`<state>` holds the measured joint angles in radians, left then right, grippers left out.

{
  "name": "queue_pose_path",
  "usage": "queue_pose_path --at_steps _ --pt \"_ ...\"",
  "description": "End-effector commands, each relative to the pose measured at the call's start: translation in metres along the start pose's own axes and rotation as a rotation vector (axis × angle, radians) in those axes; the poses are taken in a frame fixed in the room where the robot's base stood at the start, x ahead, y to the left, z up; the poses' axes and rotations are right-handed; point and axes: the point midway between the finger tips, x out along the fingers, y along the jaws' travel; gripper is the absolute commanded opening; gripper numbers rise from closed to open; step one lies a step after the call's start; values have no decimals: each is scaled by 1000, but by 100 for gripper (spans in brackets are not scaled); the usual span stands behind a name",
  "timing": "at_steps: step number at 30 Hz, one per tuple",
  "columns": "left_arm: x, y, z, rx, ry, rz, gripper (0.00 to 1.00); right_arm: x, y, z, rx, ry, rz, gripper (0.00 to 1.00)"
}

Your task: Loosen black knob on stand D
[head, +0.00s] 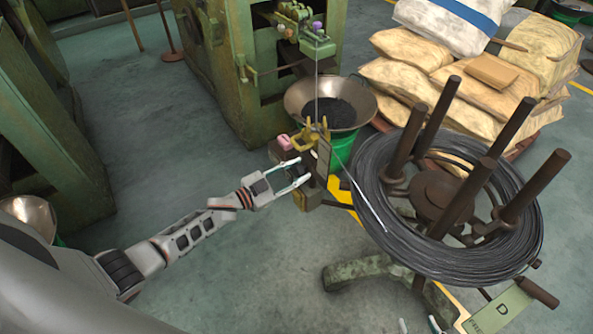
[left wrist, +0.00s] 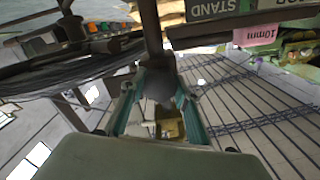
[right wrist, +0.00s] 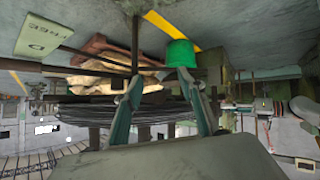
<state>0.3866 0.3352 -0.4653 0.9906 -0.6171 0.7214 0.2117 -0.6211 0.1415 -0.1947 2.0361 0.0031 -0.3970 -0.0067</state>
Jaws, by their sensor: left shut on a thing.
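My left gripper (head: 296,174) reaches in from the left to a small upright fixture (head: 323,160) beside the wire coil. In the left wrist view its fingers are shut around a dark rounded knob (left wrist: 158,84) at the end of a dark rod. The fingers largely hide the knob in the head view. A green tag marked D (head: 503,309) hangs on the coil stand (head: 440,190) at the lower right. My right gripper (right wrist: 165,85) is open and empty; only its fingertips (head: 418,326) show at the head view's bottom edge.
A black wire coil (head: 372,205) lies around the stand's upright posts, and a strand runs to the fixture. A metal bowl (head: 300,98) on a green bucket (head: 342,147), a green machine (head: 240,90) and stacked sacks (head: 405,85) stand behind. Floor (head: 240,260) is clear below my left arm.

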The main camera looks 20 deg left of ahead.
Motion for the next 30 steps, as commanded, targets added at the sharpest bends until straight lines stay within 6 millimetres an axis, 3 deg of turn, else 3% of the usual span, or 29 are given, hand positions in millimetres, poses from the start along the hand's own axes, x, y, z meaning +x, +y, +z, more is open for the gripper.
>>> queue_pose_path --at_steps 21,22,23,30 --pt "0 0 0 -81 0 0 9 -2 -2 2 3 -6 -5 40" --pt "0 0 0 -81 0 0 33 -2 -2 2 3 -6 -5 40" --pt "0 0 0 -81 0 0 39 -2 -2 2 3 -6 -5 40" --pt "0 0 0 -81 0 0 39 -2 -2 2 2 -6 -4 40"
